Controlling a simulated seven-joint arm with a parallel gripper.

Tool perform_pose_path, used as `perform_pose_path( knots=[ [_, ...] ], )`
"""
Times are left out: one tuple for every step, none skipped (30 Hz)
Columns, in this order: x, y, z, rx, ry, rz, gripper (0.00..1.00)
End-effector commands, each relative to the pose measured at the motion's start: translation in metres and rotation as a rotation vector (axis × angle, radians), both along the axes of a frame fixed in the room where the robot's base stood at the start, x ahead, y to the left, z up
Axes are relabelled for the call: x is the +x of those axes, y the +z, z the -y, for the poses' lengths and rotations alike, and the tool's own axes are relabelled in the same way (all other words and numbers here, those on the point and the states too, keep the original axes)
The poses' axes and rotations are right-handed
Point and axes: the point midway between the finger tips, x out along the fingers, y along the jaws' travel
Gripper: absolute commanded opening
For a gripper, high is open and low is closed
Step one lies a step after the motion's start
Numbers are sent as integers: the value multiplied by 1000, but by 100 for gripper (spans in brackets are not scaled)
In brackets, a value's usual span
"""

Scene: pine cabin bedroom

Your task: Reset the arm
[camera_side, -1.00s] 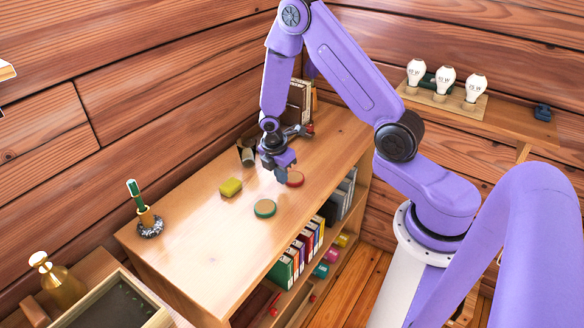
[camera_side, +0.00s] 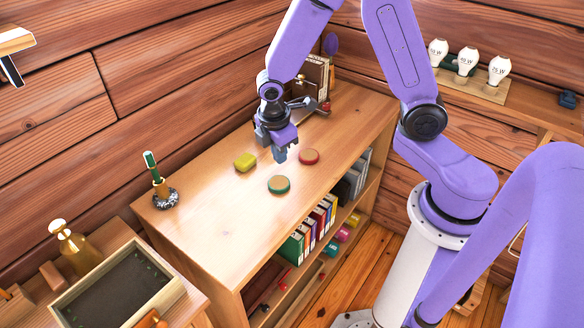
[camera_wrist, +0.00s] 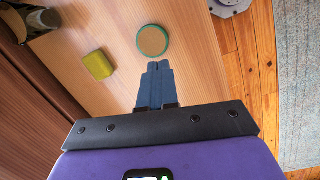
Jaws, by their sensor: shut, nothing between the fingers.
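My gripper (camera_side: 281,157) is shut and empty, pointing down above the top of the low wooden bookcase (camera_side: 215,235). In the side view it hangs between a yellow block (camera_side: 245,162) on its left and a red-rimmed disc (camera_side: 308,156) on its right. A green-rimmed disc (camera_side: 279,184) lies in front of it. In the wrist view the closed fingertips (camera_wrist: 158,68) show just below the green-rimmed disc (camera_wrist: 152,41), with the yellow block (camera_wrist: 98,64) to the left. The height of the fingertips above the surface is hard to tell.
Books and a dark jointed object (camera_side: 305,105) stand behind my gripper at the back of the bookcase. A shallow dark tray (camera_side: 72,311) is at lower left. Bulbs (camera_side: 467,61) stand on a right-hand shelf. The bookcase's front half is clear.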

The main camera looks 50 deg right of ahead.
Motion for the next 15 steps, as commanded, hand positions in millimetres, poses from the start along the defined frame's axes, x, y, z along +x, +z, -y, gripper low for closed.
perform_pose_path(
  knots=[
    [-10, 12, -6, 11, -10, 14, 0],
    [-16, 18, -9, 15, -19, 20, 0],
    [-25, 26, -13, 23, -31, 26, 0],
    [-32, 32, -16, 28, -39, 30, 0],
    [-39, 37, -18, 35, -50, 33, 0],
    [-49, 45, -21, 43, -61, 38, 0],
    [-57, 50, -23, 51, -68, 39, 0],
    [-64, 55, -25, 57, -78, 42, 0],
    [-75, 61, -27, 67, -88, 44, 0],
    [-83, 66, -28, 75, -96, 44, 0],
    [-92, 71, -29, 83, -103, 45, 0],
    [-103, 77, -30, 94, -114, 44, 0],
    [-112, 81, -30, 100, -120, 43, 0],
    [-121, 85, -30, 109, -127, 41, 0],
    [-132, 90, -30, 120, -137, 38, 0]
  ],
)
